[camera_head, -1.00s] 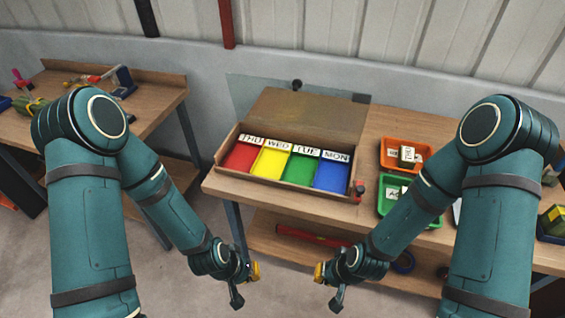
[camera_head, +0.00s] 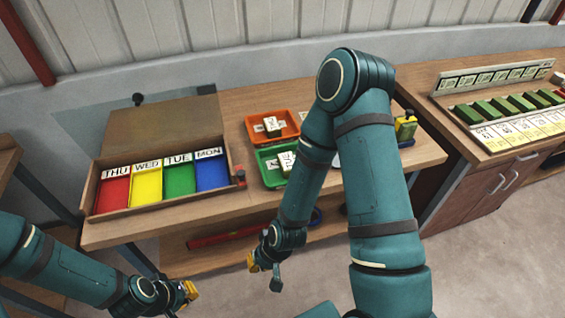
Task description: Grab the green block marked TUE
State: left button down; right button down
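The green block marked TUE (camera_head: 179,178) sits in a wooden tray (camera_head: 150,203) on the workbench, between the yellow block marked WED (camera_head: 147,181) and the blue block marked MON (camera_head: 211,171). The red block marked THU (camera_head: 113,189) is at the left end. My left gripper (camera_head: 183,298) is at the bottom of the view, below the bench front, partly cut off; its fingers look apart. My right gripper (camera_head: 264,273) is below and right of the tray, in front of the bench; its fingers are apart and empty. Neither touches a block.
An orange bin (camera_head: 288,131) and a green bin (camera_head: 266,164) hold small blocks right of the tray. A lower shelf (camera_head: 185,264) carries a red tool (camera_head: 222,236). At right, a cabinet bench (camera_head: 475,148) holds a row of green blocks (camera_head: 510,105).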

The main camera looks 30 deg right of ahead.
aim_at(285, 160)
jog(key=i+z, duration=0.1)
jog(key=z, duration=1.05)
